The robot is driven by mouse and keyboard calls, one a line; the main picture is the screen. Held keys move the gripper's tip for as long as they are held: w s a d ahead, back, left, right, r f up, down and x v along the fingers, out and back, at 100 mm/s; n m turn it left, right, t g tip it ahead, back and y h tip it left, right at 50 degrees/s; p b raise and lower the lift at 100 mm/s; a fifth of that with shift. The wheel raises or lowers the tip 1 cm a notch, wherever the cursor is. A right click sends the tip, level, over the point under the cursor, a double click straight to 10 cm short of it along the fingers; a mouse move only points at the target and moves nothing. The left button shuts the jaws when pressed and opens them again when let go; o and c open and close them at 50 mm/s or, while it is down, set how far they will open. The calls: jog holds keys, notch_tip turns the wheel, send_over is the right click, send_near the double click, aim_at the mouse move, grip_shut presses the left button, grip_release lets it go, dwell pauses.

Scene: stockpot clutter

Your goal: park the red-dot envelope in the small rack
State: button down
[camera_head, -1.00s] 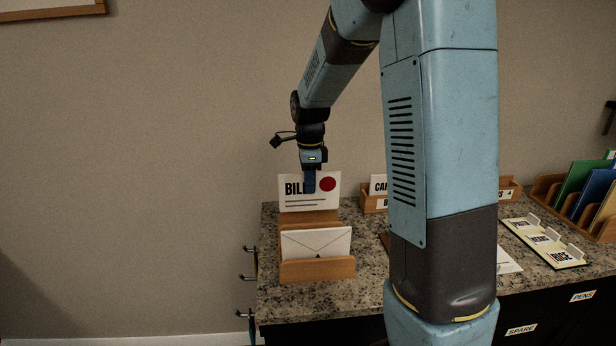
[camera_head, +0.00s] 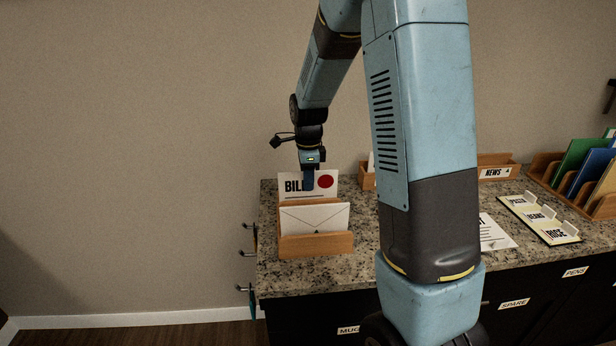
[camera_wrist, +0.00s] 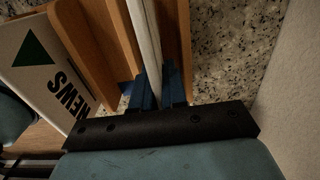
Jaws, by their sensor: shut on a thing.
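The red-dot envelope (camera_head: 294,187) is white with "BILL" print and a red dot. My gripper (camera_head: 308,184) is shut on its upper edge from above. The envelope stands upright at the rear of the small wooden rack (camera_head: 317,244), its lower part hidden behind a rack wall. In the wrist view, the blue fingertips (camera_wrist: 159,90) hold the envelope, seen edge-on (camera_wrist: 145,35), between two wooden walls (camera_wrist: 178,40). A plain white envelope (camera_head: 314,217), flap side showing, stands in the rack's front slot.
The rack is at the left end of the granite counter (camera_head: 370,230); hooks (camera_head: 245,258) stick out beside it. A "NEWS" card with a green triangle (camera_wrist: 40,70) shows in the wrist view.

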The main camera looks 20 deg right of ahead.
jog(key=shift+f, duration=0.1)
jog(key=c, duration=1.1)
grip_release()
jog(key=shift+r, duration=3.55)
